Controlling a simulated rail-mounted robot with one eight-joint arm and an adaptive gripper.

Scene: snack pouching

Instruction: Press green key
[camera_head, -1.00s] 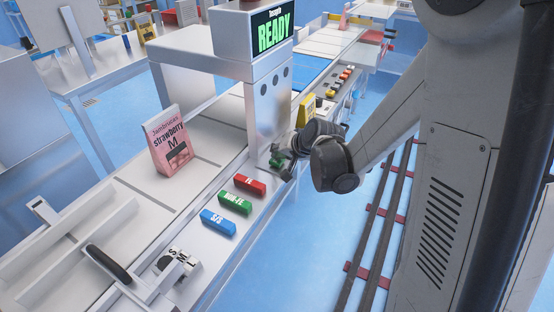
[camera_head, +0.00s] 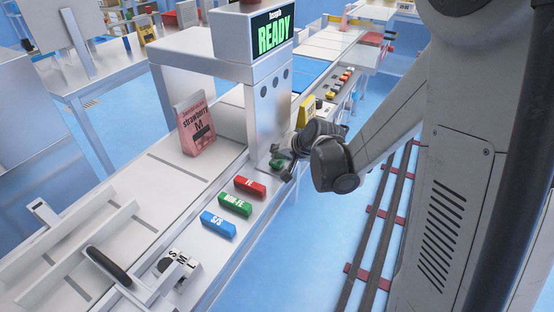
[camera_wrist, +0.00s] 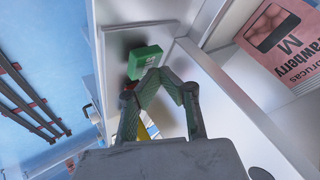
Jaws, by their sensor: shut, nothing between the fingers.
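A green key (camera_wrist: 144,62) shows as a green block on a light panel in the wrist view. In the head view, a green patch (camera_head: 277,163) shows beside my gripper (camera_head: 284,160), partly hidden by the fingers. In the wrist view my gripper (camera_wrist: 167,78) is shut and empty, its tips meeting just below and right of the green key. I cannot tell whether they touch it. A separate green labelled block (camera_head: 235,204) lies lower on the panel, between a red block (camera_head: 249,186) and a blue block (camera_head: 218,223).
A pink strawberry pouch (camera_head: 196,125) stands on the conveyor by the grey machine, also seen in the wrist view (camera_wrist: 285,45). The machine's screen (camera_head: 273,32) reads READY. A yellow item (camera_head: 306,110) stands behind my gripper. Rails run along the floor at right.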

